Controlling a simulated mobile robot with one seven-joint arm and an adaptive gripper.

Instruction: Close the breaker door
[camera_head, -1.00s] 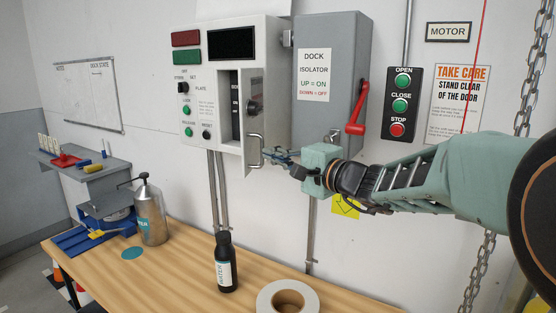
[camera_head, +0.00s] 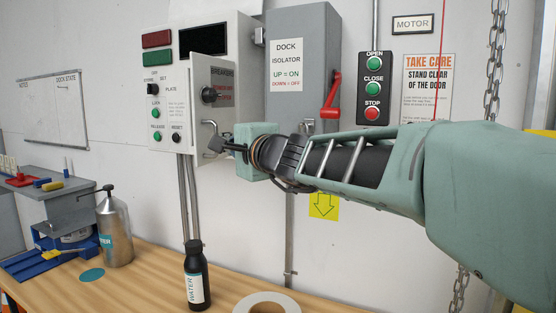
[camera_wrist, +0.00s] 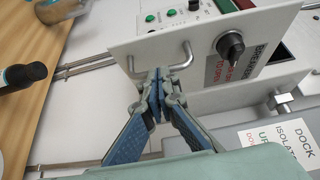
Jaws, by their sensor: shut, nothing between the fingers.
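The breaker door (camera_head: 222,100) is a light grey panel with a black knob, a "BREAKERS" label and a metal pull handle (camera_head: 208,136). It stands ajar, out from the white control box (camera_head: 168,105), and hides the opening behind it in the head view. The wrist view shows the door face (camera_wrist: 205,62) and its handle (camera_wrist: 168,60) close up. My gripper (camera_wrist: 156,76) is shut and empty, its blue-padded fingertips together close by the handle and door face. Whether they touch is unclear. In the head view my gripper (camera_head: 215,147) is just below the handle.
The grey dock isolator box (camera_head: 298,60) with a red lever (camera_head: 332,95) stands right of the door. Farther right is the open/close/stop button panel (camera_head: 374,88). Below, a wooden bench (camera_head: 140,275) holds a water bottle (camera_head: 194,275), metal can (camera_head: 115,232) and tape roll (camera_head: 267,303).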

